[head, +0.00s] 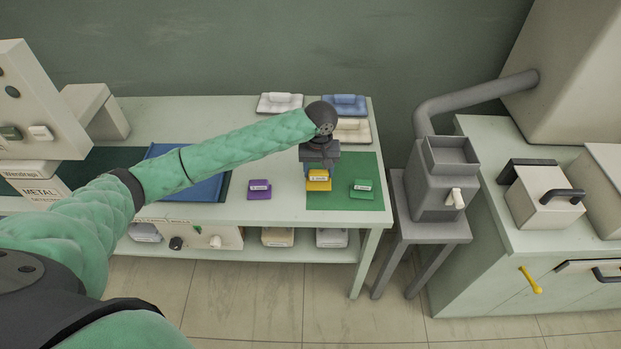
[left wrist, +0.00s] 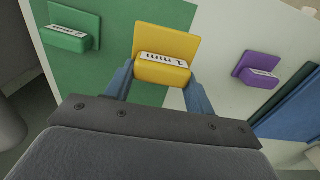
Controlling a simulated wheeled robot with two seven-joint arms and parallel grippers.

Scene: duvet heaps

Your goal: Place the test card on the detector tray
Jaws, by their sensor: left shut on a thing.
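My left gripper (head: 318,170) is over the left edge of the green mat (head: 343,199) at the table's right end. I cannot tell whether the block touches the mat. A green card block (head: 362,189) lies on the mat to its right. A purple card block (head: 259,189) lies on the bare table to its left. The detector (head: 38,115), labelled "METAL", stands at the far left, partly cut off. My right gripper is not in view.
A blue folder-like slab (head: 200,186) lies between the detector and the purple block, partly under my arm. White (head: 280,102) and blue (head: 345,103) padded packs lie at the back. A grey box machine (head: 444,180) stands right of the table.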

